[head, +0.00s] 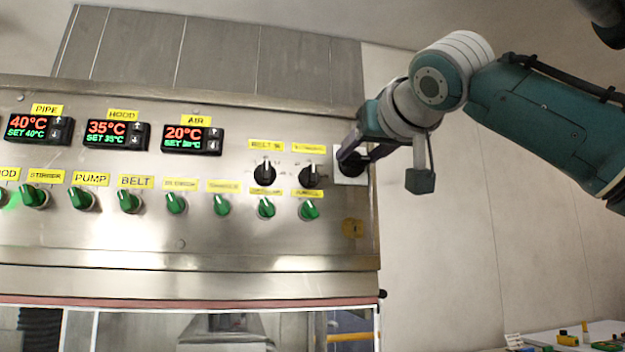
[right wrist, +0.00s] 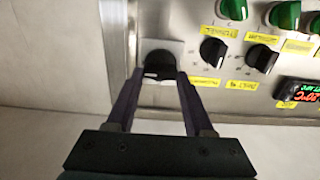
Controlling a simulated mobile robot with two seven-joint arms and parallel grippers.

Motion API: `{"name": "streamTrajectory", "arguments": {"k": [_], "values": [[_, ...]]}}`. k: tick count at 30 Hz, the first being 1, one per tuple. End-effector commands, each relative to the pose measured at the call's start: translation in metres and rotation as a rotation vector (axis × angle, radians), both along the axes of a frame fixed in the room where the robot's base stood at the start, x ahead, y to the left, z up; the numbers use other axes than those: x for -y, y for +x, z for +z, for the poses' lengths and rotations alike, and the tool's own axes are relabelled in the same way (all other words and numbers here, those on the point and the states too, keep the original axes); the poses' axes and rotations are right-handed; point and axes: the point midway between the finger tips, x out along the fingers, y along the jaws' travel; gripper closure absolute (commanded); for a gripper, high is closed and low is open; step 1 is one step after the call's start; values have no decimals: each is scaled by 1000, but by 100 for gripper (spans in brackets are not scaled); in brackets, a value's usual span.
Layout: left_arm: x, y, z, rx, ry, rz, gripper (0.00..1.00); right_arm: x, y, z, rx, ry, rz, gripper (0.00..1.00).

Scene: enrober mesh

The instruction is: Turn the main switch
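The main switch is a black rotary knob (head: 352,168) on a pale square plate (head: 343,180) at the right end of the steel control panel. In the right wrist view the knob (right wrist: 158,60) shows between the two fingers, on its plate (right wrist: 175,47). My right gripper (head: 364,157) is at the switch, with one finger on each side of the knob. The fingers (right wrist: 160,78) stand apart, and a clear squeeze on the knob does not show. The fingers partly cover the knob in the head view. My left gripper is not in view.
Two black selector knobs (head: 264,174) sit just left of the switch, close to the fingers. A row of green knobs (head: 176,204) runs below the temperature displays (head: 118,135). The wall right of the panel is bare. A table (head: 560,338) with small items stands at lower right.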

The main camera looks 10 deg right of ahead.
Motion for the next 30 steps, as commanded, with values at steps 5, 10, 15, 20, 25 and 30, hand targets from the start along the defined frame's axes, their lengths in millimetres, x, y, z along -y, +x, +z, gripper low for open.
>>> {"name": "streamTrajectory", "arguments": {"k": [5, 10, 15, 20, 25, 30], "values": [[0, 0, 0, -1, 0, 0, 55, 0, 0, 0, 0, 0, 0, 70], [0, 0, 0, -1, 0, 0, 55, 0, 0, 0, -1, 0, 0, 90], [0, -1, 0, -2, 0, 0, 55, 0, 0, 0, -1, 0, 0, 100], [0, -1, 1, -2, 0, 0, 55, 0, 0, 0, -2, -13, 0, 100], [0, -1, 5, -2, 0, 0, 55, 0, 0, 0, -1, -67, 1, 100], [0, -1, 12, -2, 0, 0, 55, -1, 1, 0, 2, -176, 0, 100]]}}
